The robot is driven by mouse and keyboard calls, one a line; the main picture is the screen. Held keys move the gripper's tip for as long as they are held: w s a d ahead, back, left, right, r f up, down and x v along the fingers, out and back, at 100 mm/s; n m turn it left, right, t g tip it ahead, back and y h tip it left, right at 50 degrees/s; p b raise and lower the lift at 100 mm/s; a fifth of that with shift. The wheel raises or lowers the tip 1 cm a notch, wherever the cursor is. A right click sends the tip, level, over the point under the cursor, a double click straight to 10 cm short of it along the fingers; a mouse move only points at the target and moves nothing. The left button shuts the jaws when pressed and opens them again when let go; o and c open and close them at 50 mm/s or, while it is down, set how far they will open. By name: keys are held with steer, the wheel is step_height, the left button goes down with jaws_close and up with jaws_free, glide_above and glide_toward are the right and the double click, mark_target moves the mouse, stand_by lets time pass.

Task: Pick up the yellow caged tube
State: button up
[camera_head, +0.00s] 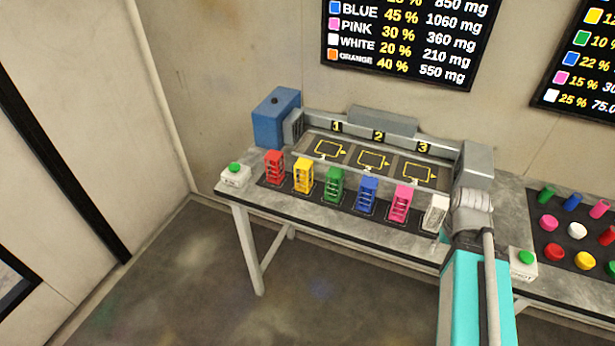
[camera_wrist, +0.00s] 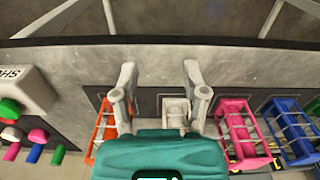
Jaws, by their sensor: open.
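The yellow caged tube (camera_head: 303,176) stands upright in the row at the front of the table, between the red caged tube (camera_head: 274,167) and the green caged tube (camera_head: 333,184). It is not in the wrist view. My gripper (camera_wrist: 158,77) is open and empty in the wrist view, its fingers on either side of the white caged tube (camera_wrist: 175,112) and toward the table's front edge. In the head view my arm covers most of the gripper, at the right end of the row, several tubes away from the yellow one.
The blue (camera_head: 367,195) and pink (camera_head: 401,204) caged tubes stand between yellow and white (camera_head: 436,213). An orange caged tube (camera_wrist: 103,132) is beside my gripper. Behind the row is a station (camera_head: 374,160) with numbered outlined places. Button boxes (camera_head: 235,175) and colored pucks (camera_head: 577,230) flank it.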

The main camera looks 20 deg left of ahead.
steer(key=shift+a, duration=0.15)
